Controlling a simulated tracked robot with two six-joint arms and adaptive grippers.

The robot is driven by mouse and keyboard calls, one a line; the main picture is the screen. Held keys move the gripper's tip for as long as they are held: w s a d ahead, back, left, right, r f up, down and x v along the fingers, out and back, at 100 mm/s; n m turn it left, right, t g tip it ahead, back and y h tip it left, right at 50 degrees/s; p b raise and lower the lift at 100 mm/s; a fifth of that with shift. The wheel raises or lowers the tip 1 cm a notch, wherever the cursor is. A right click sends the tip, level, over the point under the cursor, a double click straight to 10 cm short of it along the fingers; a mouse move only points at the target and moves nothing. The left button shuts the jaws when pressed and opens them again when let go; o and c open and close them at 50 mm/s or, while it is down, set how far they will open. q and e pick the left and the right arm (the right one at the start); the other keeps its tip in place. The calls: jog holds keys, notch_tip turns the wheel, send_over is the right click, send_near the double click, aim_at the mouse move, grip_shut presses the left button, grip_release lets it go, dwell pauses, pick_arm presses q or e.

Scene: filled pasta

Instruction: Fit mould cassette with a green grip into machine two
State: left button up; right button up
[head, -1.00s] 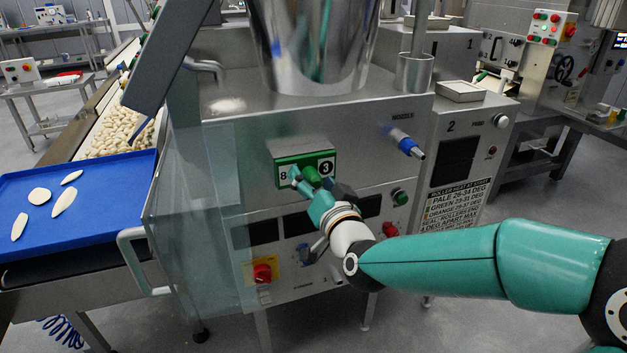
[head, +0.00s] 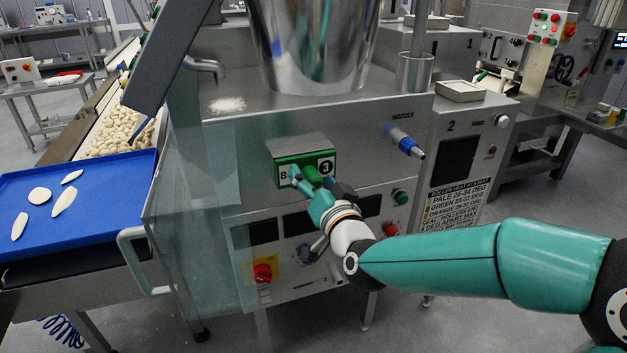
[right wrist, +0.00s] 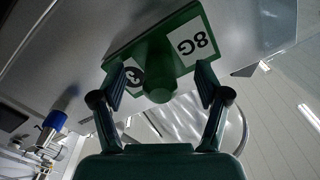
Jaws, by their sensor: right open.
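My right gripper (head: 316,182) is at the cassette's face. In the right wrist view its two fingers (right wrist: 160,90) are open, one on each side of the round green knob, with gaps between them and the knob. My left gripper is not in view.
A nozzle with a blue collar (head: 406,144) sticks out right of the cassette. A clear guard (head: 195,230) with a handle stands open at left. A blue tray (head: 100,230) holds pale dough pieces. A red knob (head: 263,272) is below.

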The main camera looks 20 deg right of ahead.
jog(key=shift+s, duration=0.1)
jog(key=shift+s+b, duration=0.6)
jog(key=shift+s, duration=0.6)
jog(key=shift+s+d+b, duration=0.1)
jog(key=shift+s+b, duration=0.35)
jog(key=shift+s, duration=1.8)
